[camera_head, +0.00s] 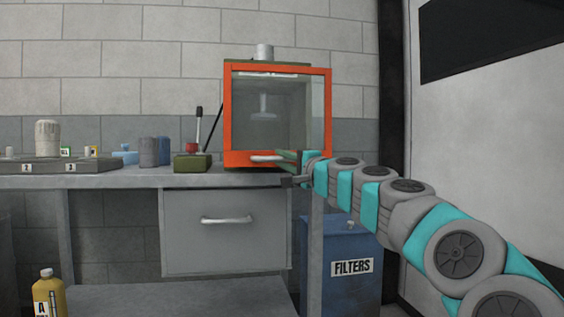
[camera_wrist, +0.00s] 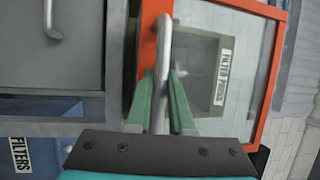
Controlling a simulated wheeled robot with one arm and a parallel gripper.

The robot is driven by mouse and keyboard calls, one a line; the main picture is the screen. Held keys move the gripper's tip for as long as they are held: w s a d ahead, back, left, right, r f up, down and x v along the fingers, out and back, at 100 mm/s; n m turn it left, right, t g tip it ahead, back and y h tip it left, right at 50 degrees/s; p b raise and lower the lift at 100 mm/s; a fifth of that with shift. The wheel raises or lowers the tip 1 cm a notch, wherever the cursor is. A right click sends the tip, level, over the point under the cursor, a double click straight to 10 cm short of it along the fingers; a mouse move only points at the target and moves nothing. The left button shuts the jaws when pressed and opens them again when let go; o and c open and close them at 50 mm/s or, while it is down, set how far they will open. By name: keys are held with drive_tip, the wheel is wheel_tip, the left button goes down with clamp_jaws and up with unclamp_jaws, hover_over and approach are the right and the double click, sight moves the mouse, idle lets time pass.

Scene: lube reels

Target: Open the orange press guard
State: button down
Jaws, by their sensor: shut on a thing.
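The orange press guard (camera_head: 227,115) is an orange frame with a clear window, standing on the bench at the centre of the head view. The press shows through its window. The guard looks closed, with no clear gap in the head view. Its pale bar handle (camera_head: 262,158) runs along the lower edge. In the wrist view the orange frame (camera_wrist: 147,45) surrounds the window, and the handle (camera_wrist: 162,38) passes between the green fingers. My gripper (camera_wrist: 161,76) is shut on this handle. In the head view the gripper (camera_head: 287,158) is small, at the handle's right part.
A grey drawer (camera_head: 225,245) with a bar handle hangs below the bench (camera_head: 120,180). A blue filters bin (camera_head: 348,250) stands beneath my arm. A green box with a lever (camera_head: 192,162) stands left of the guard. Cans and trays line the bench further left.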

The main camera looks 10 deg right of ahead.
drive_tip(key=shift+s, duration=0.1)
idle(0.3)
drive_tip(key=c, duration=0.8)
unclamp_jaws()
drive_tip(key=shift+s, duration=0.1)
drive_tip(key=v, duration=0.7)
drive_tip(key=shift+s+d, duration=0.15)
drive_tip(key=shift+s, duration=0.15)
drive_tip(key=shift+f, duration=0.1)
